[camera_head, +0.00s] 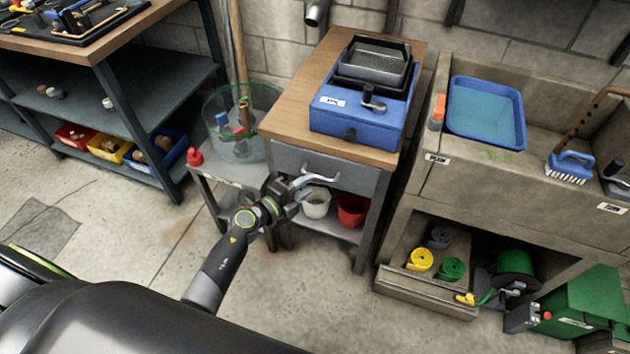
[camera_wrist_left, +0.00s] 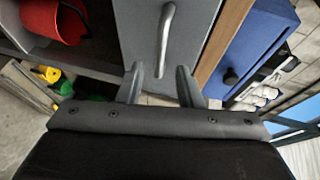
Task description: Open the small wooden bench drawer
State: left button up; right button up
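The small bench has a wooden top (camera_head: 288,112) and a grey drawer front (camera_head: 350,178) under it, which looks closed. A curved metal handle (camera_head: 322,178) is on the drawer front. In the left wrist view the handle (camera_wrist_left: 165,40) runs up the drawer front (camera_wrist_left: 190,35). My left gripper (camera_head: 299,186) is at the left end of the handle. In the left wrist view its two fingers (camera_wrist_left: 160,78) are spread apart, with the handle's near end between them in the picture. I see no contact. My right gripper is not in view.
A blue box (camera_head: 330,120) with a black tray sits on the bench. A white pot (camera_head: 316,203) and a red bucket (camera_head: 352,210) stand on its lower shelf. A stone sink (camera_head: 490,195) is at the right, a shelf unit (camera_head: 150,75) at the left. Floor in front is clear.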

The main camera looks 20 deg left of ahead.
aim_at(318, 178)
pick_arm(q)
jog(key=shift+b+x, duration=0.4)
jog(key=shift+x, duration=1.8)
jog(key=shift+c, duration=0.2)
grip_shut()
